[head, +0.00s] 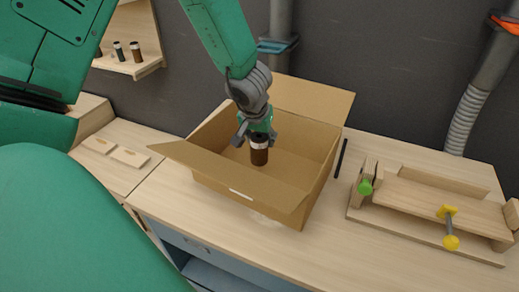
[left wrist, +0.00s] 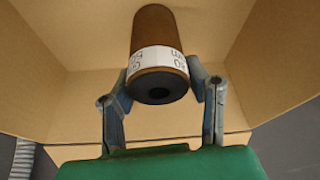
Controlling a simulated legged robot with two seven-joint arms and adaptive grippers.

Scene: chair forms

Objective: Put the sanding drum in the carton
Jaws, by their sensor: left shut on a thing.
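The sanding drum (head: 259,150) is a brown cylinder with a white printed label band. My left gripper (head: 256,134) is shut on it and holds it upright over the open carton (head: 322,152), within its opening in the head view. In the left wrist view the drum (left wrist: 158,55) sits between the two fingers (left wrist: 160,90), with its dark-holed end facing the camera and carton walls (left wrist: 60,90) around it. Whether the drum touches the carton floor cannot be told. My right gripper is not in view.
The carton's flaps are spread open on the wooden bench (head: 260,240). A wooden jig (head: 430,210) with green and yellow knobs stands at the right. A thin black rod (head: 341,158) lies beside the carton. A wall shelf (head: 130,55) holds small dark cylinders. Grey hoses hang behind.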

